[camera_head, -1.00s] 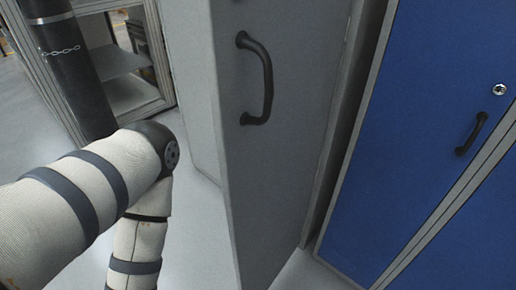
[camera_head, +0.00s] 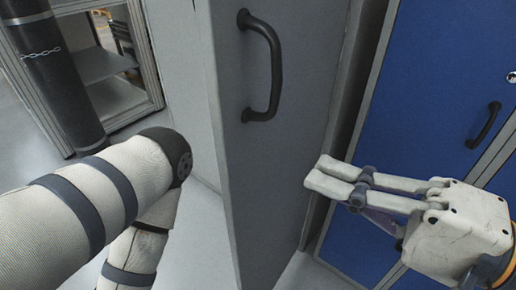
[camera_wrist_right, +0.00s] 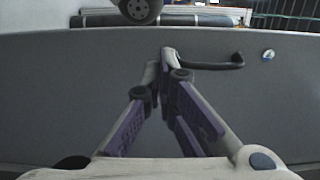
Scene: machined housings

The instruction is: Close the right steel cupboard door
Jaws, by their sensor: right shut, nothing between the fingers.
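The grey steel cupboard door (camera_head: 285,150) stands swung open in the middle of the head view, its outer face towards the right. Its black bar handle (camera_head: 272,70) is on the upper part. The door fills much of the right wrist view (camera_wrist_right: 60,90), with the handle (camera_wrist_right: 215,65) and a round lock (camera_wrist_right: 268,54). My right gripper (camera_head: 322,178) is shut and empty, in front of the door's face, below and right of the handle. I cannot tell whether its fingertips (camera_wrist_right: 166,58) touch the door. My left arm shows at left, but its gripper is out of view.
A blue cupboard (camera_head: 430,60) with a black handle (camera_head: 485,122) stands close on the right, behind my right gripper. A dark narrow gap separates it from the grey cupboard. A framed shelf unit (camera_head: 115,95) stands at the back left. Pale floor shows at left.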

